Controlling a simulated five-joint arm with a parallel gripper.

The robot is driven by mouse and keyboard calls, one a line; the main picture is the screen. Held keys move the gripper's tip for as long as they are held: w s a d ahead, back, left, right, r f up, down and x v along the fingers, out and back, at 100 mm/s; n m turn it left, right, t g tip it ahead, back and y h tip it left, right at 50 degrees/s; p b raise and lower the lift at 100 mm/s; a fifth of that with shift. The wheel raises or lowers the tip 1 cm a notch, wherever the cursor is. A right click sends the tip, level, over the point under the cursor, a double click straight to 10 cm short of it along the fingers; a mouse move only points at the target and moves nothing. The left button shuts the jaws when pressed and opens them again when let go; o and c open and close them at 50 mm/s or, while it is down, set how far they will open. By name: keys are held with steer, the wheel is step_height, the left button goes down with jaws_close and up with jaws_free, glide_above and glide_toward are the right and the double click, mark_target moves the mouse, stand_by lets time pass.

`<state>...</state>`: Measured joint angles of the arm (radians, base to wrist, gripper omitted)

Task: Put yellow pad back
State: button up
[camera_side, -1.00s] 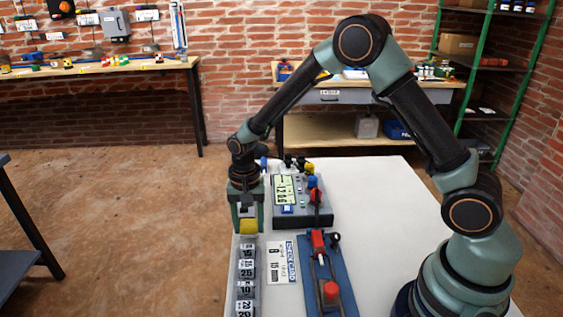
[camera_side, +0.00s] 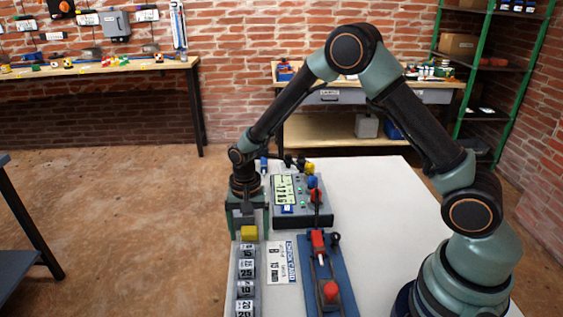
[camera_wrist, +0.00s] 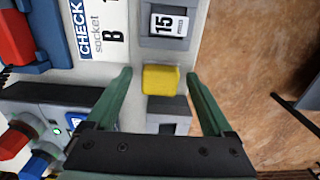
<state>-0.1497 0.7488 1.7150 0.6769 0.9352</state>
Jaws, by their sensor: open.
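The yellow pad (camera_side: 249,233) is at the far end of the row of numbered blocks, at the table's left edge. In the wrist view the yellow pad (camera_wrist: 160,79) lies between my fingertips, with a gap on each side. My gripper (camera_side: 247,229) points down and is open around the pad; in the wrist view both fingers of my gripper (camera_wrist: 158,75) are spread. A grey block (camera_wrist: 168,112) shows beside the pad. What lies directly under the pad is hidden.
A block marked 15 (camera_wrist: 168,25) sits close to the pad. A CHECK card (camera_side: 282,262), a blue fixture with red parts (camera_side: 328,275) and a grey meter box (camera_side: 302,205) stand to the right. The table's right side is bare.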

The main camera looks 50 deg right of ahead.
mark_target(249, 229)
step_height(249, 229, up, 12)
steer(key=s+d+r+n+t, duration=0.2)
steer(key=s+d+r+n, duration=0.1)
steer(key=s+r, duration=0.3)
steer(key=s+d+r+n+t, duration=0.3)
steer(key=s+r+n, duration=0.3)
steer(key=s, duration=0.3)
steer(key=shift+d+r+t, duration=0.3)
steer(key=shift+r, duration=0.05)
